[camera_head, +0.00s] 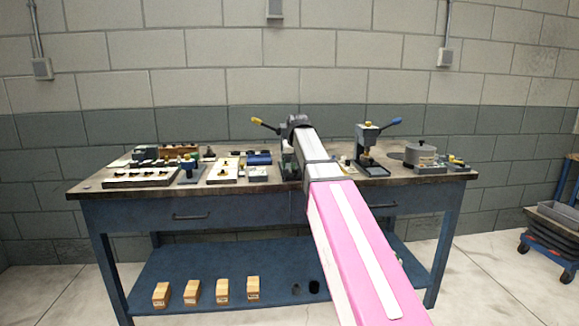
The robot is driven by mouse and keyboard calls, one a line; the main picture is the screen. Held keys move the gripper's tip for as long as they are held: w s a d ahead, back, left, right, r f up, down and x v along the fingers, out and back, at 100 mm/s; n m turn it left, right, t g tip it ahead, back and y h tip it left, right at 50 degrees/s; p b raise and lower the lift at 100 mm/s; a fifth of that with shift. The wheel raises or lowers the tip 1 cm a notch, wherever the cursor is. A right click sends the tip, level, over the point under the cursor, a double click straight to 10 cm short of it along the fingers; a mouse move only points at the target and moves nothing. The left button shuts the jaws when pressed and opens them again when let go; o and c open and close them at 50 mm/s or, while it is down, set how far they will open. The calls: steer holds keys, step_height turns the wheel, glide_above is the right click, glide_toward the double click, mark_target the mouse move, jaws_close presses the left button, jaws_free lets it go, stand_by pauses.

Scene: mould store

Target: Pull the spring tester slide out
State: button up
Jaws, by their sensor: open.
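Two lever devices stand on the bench. The left lever device (284,128), with a yellow-tipped handle, is mostly hidden behind my arm. The right lever device (367,135), with a blue-tipped handle and a dark base, stands clear of my arm. I cannot tell which is the spring tester, and no slide can be made out. My gripper (298,121) is at the far end of my pink and grey arm, over the middle of the bench, beside the left device. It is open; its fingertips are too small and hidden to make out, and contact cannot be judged.
Several wooden blocks (222,290) stand on the lower shelf (200,262). A trolley (552,236) stands at far right. Open floor lies between it and the bench.

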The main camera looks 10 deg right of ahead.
steer(key=shift+r, duration=2.85)
